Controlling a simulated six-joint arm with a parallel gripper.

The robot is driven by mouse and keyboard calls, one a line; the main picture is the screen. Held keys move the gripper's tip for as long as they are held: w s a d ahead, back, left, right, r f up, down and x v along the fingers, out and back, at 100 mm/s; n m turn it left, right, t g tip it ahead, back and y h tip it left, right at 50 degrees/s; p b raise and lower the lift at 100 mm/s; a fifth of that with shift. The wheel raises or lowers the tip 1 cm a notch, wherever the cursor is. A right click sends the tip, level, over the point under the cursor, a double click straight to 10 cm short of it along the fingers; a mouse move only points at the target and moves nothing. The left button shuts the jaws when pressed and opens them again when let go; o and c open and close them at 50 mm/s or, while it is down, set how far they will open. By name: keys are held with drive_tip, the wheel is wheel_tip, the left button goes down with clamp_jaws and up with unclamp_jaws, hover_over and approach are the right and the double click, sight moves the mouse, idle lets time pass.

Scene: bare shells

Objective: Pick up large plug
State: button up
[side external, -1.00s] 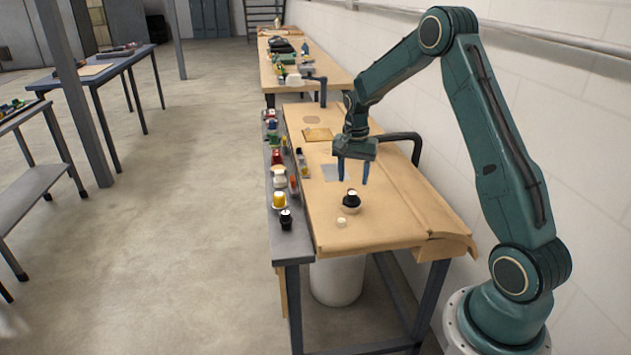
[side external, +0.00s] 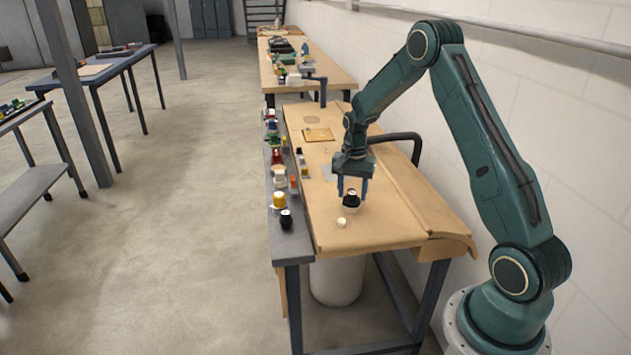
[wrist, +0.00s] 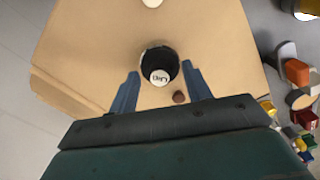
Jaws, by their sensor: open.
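In the wrist view the plug (wrist: 159,66) shows from above, with a round white marked cap on the black body. My gripper (side external: 352,199) points down at the plug with its blue fingers apart. In the wrist view the gripper (wrist: 160,77) has one finger to each side of the plug, with a gap visible on both sides. The plug's base is partly hidden.
A small white piece (side external: 341,222) lies just in front of the plug. A small brown round thing (wrist: 180,97) lies between the fingers in the wrist view. Several coloured parts line the grey shelf (side external: 292,246) along the bench's left side. The brown bench top (side external: 385,225) is clear right of the plug.

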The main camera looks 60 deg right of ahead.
sight(352, 193)
clamp_jaws()
wheel_tip(352, 193, up, 20)
idle(1.0)
idle(0.4)
